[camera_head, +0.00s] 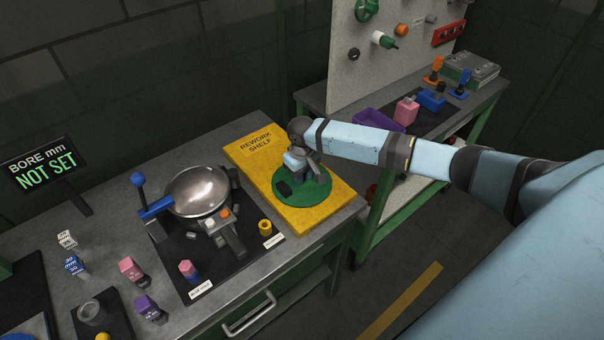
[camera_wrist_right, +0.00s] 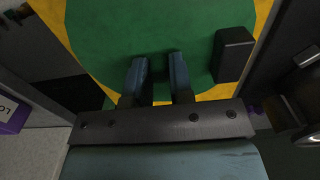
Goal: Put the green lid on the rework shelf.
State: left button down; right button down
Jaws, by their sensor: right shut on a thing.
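The green lid (camera_head: 318,194) is a flat round disc with a small black block (camera_head: 284,187) on it. It is over the front half of the yellow rework shelf (camera_head: 259,165); I cannot tell whether it rests flat on it. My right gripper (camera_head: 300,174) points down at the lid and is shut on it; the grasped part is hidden. In the right wrist view, the two fingers (camera_wrist_right: 159,75) stand a little apart against the green lid (camera_wrist_right: 120,35), with yellow around its edge. My left gripper is not in view.
Left of the shelf, a silver domed pan (camera_head: 199,190) sits on a fixture with a blue lever (camera_head: 140,192). Several small coloured blocks are at the front left. A second bench with a pegboard (camera_head: 375,60) stands behind right.

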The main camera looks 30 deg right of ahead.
jog(key=c, duration=1)
grip_release()
jog(key=shift+f, duration=0.1)
